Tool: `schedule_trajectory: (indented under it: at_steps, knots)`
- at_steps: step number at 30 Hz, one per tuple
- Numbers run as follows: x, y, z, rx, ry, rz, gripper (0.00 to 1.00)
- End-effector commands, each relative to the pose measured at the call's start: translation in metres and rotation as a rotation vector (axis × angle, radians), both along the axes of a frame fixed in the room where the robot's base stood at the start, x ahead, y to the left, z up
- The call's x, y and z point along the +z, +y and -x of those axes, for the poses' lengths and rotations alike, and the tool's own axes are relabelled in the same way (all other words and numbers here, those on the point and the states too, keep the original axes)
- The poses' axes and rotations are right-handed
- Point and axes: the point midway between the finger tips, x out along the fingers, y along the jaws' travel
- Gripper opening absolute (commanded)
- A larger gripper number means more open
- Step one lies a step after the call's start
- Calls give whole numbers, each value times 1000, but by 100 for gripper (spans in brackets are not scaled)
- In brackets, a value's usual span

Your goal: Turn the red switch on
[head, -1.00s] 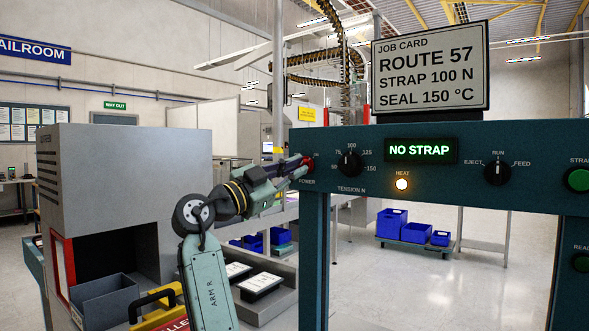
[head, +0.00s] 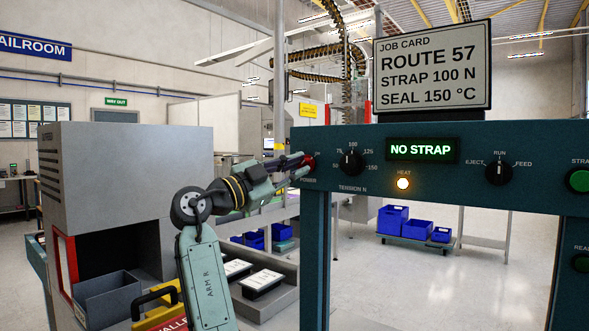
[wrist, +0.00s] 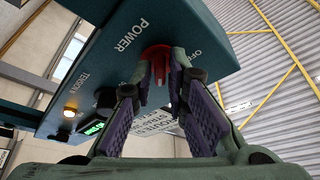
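The red switch (head: 309,161) sits at the left end of the teal control panel, above the POWER label. In the wrist view the red switch (wrist: 156,50) shows between and behind my fingertips, with the words POWER and OFF beside it. My gripper (head: 300,168) reaches it from the left. In the wrist view my gripper (wrist: 160,75) has one finger on each side of the switch and looks shut on it. The fingers hide much of the switch, so its exact setting cannot be read.
The panel (head: 450,190) also carries a tension knob (head: 351,162), a lit heat lamp (head: 403,184), a NO STRAP display (head: 421,150) and a mode knob (head: 498,172). A grey machine (head: 125,180) stands left of my arm. Blue bins (head: 393,219) lie behind.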

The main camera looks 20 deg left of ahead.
Motion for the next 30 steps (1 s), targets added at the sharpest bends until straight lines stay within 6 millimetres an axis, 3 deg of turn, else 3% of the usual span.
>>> schedule_trajectory:
  at_steps: [6,17,30]
  knots:
    - [0,0,0,0,1,1,29]
    - [-2,5,5,1,2,3,29]
    - [-25,57,69,2,0,3,29]
